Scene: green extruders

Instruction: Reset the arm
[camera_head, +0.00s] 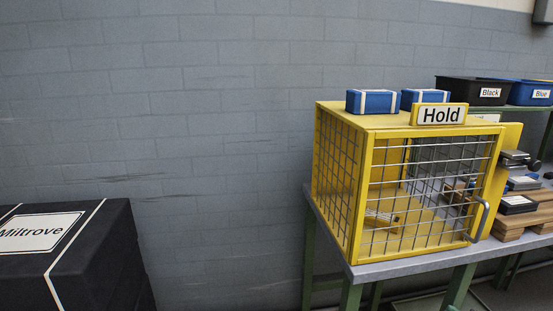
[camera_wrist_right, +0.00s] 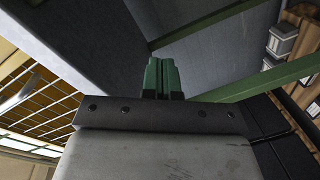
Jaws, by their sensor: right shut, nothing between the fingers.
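My right gripper (camera_wrist_right: 161,78) shows in the right wrist view. Its two green fingers are together with nothing between them. It points away from the camera, beside a grey surface and below a green beam. A yellow mesh edge of the cage shows at the left of that view, apart from the fingers. Neither of my arms shows in the head view. My left gripper is in neither view.
A yellow wire cage (camera_head: 362,205) labelled "Hold" stands on a grey table (camera_head: 400,264), with blue boxes (camera_head: 373,102) on top. A black Miltrove box (camera_head: 95,265) stands at left. Black (camera_head: 470,91) and blue (camera_head: 527,94) bins sit at far right. The wall between is bare.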

